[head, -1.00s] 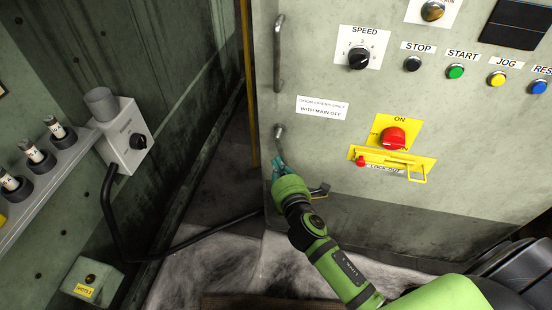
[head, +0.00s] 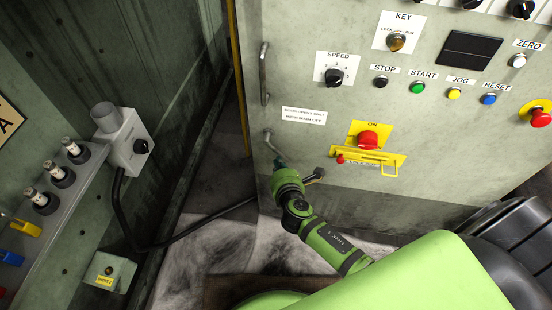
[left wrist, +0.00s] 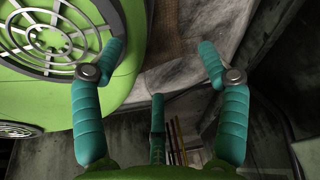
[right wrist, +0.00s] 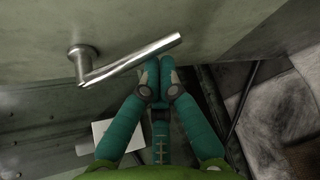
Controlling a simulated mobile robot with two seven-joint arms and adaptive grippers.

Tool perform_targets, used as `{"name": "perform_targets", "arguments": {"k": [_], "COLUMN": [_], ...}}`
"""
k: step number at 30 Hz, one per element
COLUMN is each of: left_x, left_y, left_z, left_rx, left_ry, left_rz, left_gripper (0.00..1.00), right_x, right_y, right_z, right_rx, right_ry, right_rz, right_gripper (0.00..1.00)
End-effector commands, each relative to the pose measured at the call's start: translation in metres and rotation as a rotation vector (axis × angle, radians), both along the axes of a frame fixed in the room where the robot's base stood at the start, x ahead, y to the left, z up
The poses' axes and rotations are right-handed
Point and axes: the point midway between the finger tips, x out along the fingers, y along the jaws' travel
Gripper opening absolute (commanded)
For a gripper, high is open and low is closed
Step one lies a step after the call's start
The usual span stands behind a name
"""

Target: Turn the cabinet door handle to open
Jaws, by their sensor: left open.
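The cabinet door (head: 350,110) is grey-green and looks closed. Its metal lever handle (head: 268,140) is near the left edge, below a fixed vertical bar handle. In the right wrist view the lever (right wrist: 130,62) runs from its pivot at left up to its free end at right. My right gripper (head: 279,162) is at the lever's lower end. Its teal fingers (right wrist: 158,70) are closed together beside the lever's free end; I cannot tell whether they touch it. My left gripper (left wrist: 165,60) is open and empty, with its fingers wide apart, and is outside the head view.
A red knob (head: 368,139) on a yellow lockout plate and a row of buttons are on the cabinet to the right. A grey switch box (head: 130,140) with a black cable (head: 150,247) stands at left. Dark floor lies between box and cabinet.

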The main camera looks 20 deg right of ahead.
Motion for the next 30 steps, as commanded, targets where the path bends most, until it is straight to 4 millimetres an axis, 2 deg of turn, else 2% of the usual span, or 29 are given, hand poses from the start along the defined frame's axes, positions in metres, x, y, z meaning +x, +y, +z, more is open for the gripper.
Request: {"name": "perform_targets", "arguments": {"k": [1, 3, 5, 7, 12, 18, 24, 30], "left_x": [-0.022, -0.051, -0.070, -0.080, -0.085, -0.084, -0.084, -0.084], "left_y": [0.001, 0.002, 0.004, 0.004, 0.005, 0.005, 0.004, 0.004], "left_z": [0.009, 0.018, 0.027, 0.038, 0.071, 0.102, 0.120, 0.128], "left_rx": [0.004, 0.010, 0.015, 0.018, 0.019, 0.019, 0.019, 0.019], "left_ry": [0.045, 0.107, 0.148, 0.171, 0.181, 0.181, 0.181, 0.180], "left_rz": [0.003, 0.007, 0.010, 0.011, 0.012, 0.012, 0.012, 0.012], "left_gripper": [0.75, 0.75, 0.75, 0.75, 0.75, 0.75, 0.75, 0.75], "right_x": [-0.001, -0.003, -0.004, -0.005, -0.009, -0.013, -0.016, -0.017], "right_y": [-0.002, -0.004, -0.007, -0.009, -0.015, -0.020, -0.024, -0.026], "right_z": [0.008, 0.013, 0.016, 0.019, 0.029, 0.038, 0.044, 0.048], "right_rx": [-0.021, -0.058, -0.096, -0.142, -0.266, -0.411, -0.520, -0.541], "right_ry": [0.014, 0.042, 0.066, 0.096, 0.180, 0.278, 0.351, 0.364], "right_rz": [-0.002, -0.001, -0.002, -0.001, -0.001, -0.001, -0.001, -0.001], "right_gripper": [0.00, 0.00, 0.00, 0.00, 0.00, 0.00, 0.00, 0.00]}}
